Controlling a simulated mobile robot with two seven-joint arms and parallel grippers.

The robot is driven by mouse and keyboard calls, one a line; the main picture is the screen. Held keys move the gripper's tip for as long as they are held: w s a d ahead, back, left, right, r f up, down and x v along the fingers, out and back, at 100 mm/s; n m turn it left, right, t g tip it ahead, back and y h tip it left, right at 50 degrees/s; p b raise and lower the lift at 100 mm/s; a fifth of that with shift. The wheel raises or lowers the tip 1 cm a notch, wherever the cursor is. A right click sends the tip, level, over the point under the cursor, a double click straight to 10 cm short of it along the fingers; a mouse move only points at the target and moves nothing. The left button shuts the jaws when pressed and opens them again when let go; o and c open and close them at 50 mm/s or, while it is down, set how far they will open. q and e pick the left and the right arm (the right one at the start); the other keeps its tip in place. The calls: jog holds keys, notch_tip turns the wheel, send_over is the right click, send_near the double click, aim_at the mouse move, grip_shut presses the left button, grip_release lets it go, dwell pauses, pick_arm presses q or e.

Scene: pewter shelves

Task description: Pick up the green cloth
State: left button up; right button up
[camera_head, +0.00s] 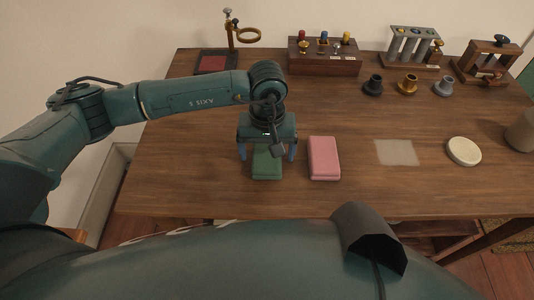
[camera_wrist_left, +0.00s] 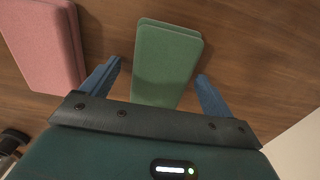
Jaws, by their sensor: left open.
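The green cloth (camera_head: 267,165) is a folded rectangular pad on the wooden table, partly hidden under my left gripper in the head view. My left gripper (camera_head: 267,155) points down over it, with one finger on each side. In the left wrist view the green cloth (camera_wrist_left: 166,62) lies between the two blue fingers of the left gripper (camera_wrist_left: 158,88). The fingers are open, with a gap visible on each side of the cloth. My right gripper does not show in either view.
A pink folded cloth (camera_head: 324,158) lies just right of the green one; it also shows in the left wrist view (camera_wrist_left: 45,42). A pale square (camera_head: 396,152) and a white round dish (camera_head: 464,151) are farther right. Racks and small holders line the table's back. The table's front left is clear.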

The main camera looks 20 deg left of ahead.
aim_at(267, 152)
pick_arm(q)
jog(key=shift+f, duration=0.1)
jog(key=c, duration=1.1)
jog(key=shift+o, duration=0.2)
notch_tip(267, 152, up, 10)
jog(key=o, duration=0.5)
jog(key=shift+c, duration=0.2)
jog(key=c, duration=0.4)
